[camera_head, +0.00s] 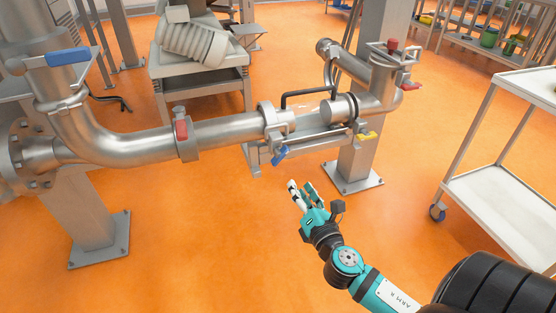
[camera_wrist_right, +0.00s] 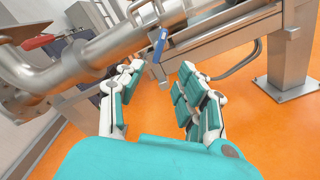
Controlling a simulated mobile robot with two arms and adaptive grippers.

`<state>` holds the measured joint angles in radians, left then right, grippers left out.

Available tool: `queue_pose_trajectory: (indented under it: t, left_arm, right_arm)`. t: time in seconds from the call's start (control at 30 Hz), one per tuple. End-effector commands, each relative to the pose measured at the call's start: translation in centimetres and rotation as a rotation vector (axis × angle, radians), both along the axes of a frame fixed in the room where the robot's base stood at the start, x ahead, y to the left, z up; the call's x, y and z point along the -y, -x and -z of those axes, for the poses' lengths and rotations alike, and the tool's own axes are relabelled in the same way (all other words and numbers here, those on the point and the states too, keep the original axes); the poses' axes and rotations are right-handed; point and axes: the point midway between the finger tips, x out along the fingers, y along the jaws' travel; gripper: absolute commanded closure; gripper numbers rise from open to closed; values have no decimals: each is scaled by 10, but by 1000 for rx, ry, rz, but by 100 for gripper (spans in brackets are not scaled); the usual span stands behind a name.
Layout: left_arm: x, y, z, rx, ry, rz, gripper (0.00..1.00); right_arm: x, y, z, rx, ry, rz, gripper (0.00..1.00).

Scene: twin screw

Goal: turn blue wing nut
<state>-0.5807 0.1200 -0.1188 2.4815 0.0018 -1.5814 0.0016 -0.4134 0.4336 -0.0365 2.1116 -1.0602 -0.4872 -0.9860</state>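The blue wing nut (camera_head: 280,155) sits under the left end of the clamp frame on the pipe in the head view. In the right wrist view the blue wing nut (camera_wrist_right: 160,44) appears ahead of the fingers, near the line between them. My right gripper (camera_head: 302,190) is below and a little right of the nut in the head view, apart from it. In the right wrist view my right gripper (camera_wrist_right: 155,78) is open, with two teal-padded fingers spread and nothing between them. My left gripper is not in view.
A steel pipe (camera_head: 130,147) with a red-handled valve (camera_head: 181,128) runs left of the nut. A yellow wing nut (camera_head: 367,135) is at the frame's right end. A steel post (camera_head: 357,150) stands behind. A white cart (camera_head: 500,205) is at right; orange floor is clear below.

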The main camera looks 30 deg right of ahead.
Motion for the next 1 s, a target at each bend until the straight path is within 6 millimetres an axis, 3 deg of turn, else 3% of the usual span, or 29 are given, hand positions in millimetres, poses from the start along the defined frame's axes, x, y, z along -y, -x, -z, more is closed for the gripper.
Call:
queue_pose_trajectory:
  t: [0.1, 0.5, 0.7, 1.0]
  left_arm:
    - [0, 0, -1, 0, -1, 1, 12]
    - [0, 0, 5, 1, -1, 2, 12]
    - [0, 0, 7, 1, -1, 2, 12]
    - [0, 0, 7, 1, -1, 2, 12]
  right_arm:
    - [7, -28, -2, 4, 0, 1, 63]
    - [26, -107, 0, 1, -2, 2, 63]
    - [31, -127, 1, 0, -4, 1, 63]
    - [32, -132, 1, -1, -4, 1, 63]
